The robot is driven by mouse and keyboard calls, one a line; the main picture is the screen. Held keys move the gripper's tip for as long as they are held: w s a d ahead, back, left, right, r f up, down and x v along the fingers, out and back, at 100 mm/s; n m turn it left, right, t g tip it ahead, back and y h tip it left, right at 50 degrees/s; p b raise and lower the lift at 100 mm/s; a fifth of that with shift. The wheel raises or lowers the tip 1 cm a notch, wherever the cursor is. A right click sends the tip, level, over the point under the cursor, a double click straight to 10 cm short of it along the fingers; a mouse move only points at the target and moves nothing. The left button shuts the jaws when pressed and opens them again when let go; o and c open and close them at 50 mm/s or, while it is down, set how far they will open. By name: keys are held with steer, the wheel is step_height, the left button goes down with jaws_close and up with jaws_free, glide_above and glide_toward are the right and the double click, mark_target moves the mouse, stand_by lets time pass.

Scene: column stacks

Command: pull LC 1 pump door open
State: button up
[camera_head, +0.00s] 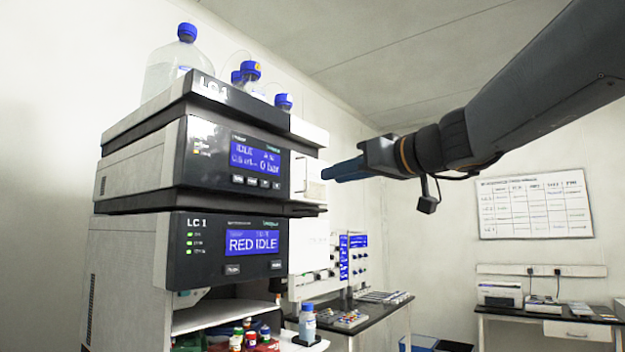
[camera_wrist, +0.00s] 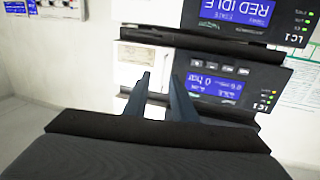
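The LC 1 stack has a pump module with a blue display reading IDLE and 0 bar (camera_head: 255,158); the display also shows upside down in the wrist view (camera_wrist: 212,87). Right of this display is the pale pump door panel (camera_head: 304,180), seen in the wrist view (camera_wrist: 138,52) beyond my fingers. The panel looks roughly flush with the front. My gripper (camera_head: 325,174) points left at the panel's right side. In the wrist view my gripper (camera_wrist: 162,76) has its two blue fingers apart, with nothing visible gripped between them. Whether a fingertip touches the panel is unclear.
Below is a module reading RED IDLE (camera_head: 253,242), above an open bay with small bottles (camera_head: 250,340). Blue-capped bottles (camera_head: 175,65) stand on top. A dark bench (camera_head: 385,310) with another instrument is behind. Open room lies right of the stack, under my arm.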

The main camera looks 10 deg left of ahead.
mark_target(307, 186)
steer(key=w+a+r+p, duration=0.2)
steer(key=w+a+p, duration=0.2)
steer(key=a, duration=0.3)
steer(key=shift+y, duration=0.3)
jaws_close()
steer(key=shift+d, duration=0.1)
stand_by(1.2)
